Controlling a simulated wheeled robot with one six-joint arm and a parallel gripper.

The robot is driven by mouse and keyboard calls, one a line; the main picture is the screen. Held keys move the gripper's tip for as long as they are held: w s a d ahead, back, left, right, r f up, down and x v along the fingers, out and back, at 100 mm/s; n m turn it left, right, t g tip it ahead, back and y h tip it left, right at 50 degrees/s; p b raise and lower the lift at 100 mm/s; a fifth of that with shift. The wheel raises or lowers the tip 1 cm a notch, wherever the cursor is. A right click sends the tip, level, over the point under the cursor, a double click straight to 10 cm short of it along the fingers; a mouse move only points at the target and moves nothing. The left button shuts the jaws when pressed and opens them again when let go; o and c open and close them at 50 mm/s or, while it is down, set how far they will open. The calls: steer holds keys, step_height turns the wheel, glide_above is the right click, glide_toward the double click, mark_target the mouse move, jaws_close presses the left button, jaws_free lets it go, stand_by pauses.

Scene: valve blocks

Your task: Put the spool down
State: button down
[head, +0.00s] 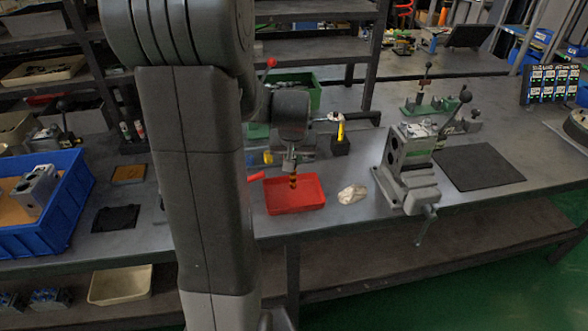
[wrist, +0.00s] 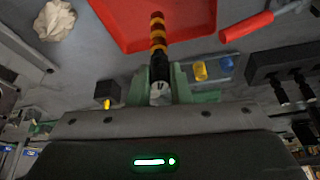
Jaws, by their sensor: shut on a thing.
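The spool (wrist: 157,38) is a slim rod with gold and black bands and a dark lower part. My gripper (wrist: 160,92) is shut on its dark end, between greenish fingers. In the head view the spool (head: 293,181) hangs roughly upright below my gripper (head: 290,163), in front of the back part of a shallow red tray (head: 296,206). I cannot tell whether its tip touches the tray floor. In the wrist view the red tray (wrist: 195,18) lies beyond the spool's tip and looks empty where visible.
A crumpled cloth (head: 352,194) lies right of the tray, then a grey vise (head: 412,190) and a black mat (head: 478,167). A red-handled tool (wrist: 248,26) lies beside the tray. A blue crate (head: 66,215) stands at the left. My arm hides part of the bench.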

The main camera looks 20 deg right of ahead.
mark_target(293, 187)
steer(key=shift+f, duration=1.7)
steer(key=shift+f, duration=0.15)
steer(key=c, duration=1.3)
jaws_free()
steer(key=shift+c, duration=0.2)
steer(key=shift+r, duration=0.35)
steer(key=v, duration=1.1)
steer(key=shift+r, duration=0.3)
steer(key=shift+s, duration=0.15)
